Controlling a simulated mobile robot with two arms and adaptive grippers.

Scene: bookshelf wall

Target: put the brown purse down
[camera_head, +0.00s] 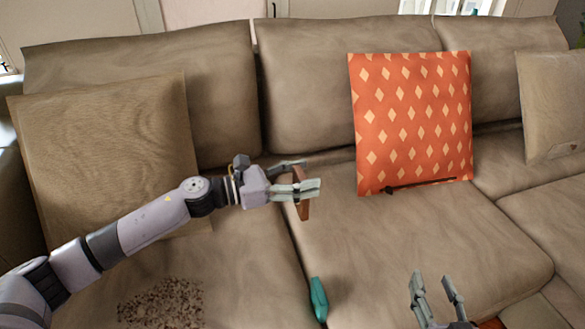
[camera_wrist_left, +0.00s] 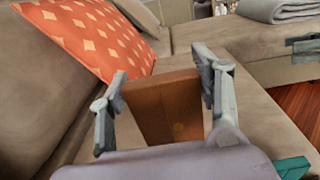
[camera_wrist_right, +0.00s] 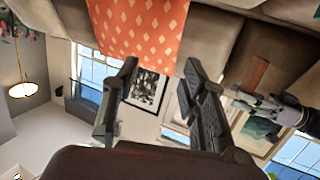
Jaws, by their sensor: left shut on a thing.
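The brown purse (camera_head: 302,196) is a thin brown slab, held upright between the fingers of my left gripper (camera_head: 303,188) above the seat of the sofa (camera_head: 410,235). In the left wrist view the purse (camera_wrist_left: 165,108) fills the space between both fingers. It also shows in the right wrist view (camera_wrist_right: 258,75), at the right. Whether its lower edge touches the seat is hard to tell. My right gripper (camera_head: 437,290) is at the bottom right of the head view, with its fingers apart and nothing between them.
An orange cushion (camera_head: 412,122) leans on the backrest, with a dark thin object (camera_head: 420,185) before it. A teal object (camera_head: 318,299) lies on the seat. A speckled patch (camera_head: 160,303) lies at the lower left. The middle seat is largely clear.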

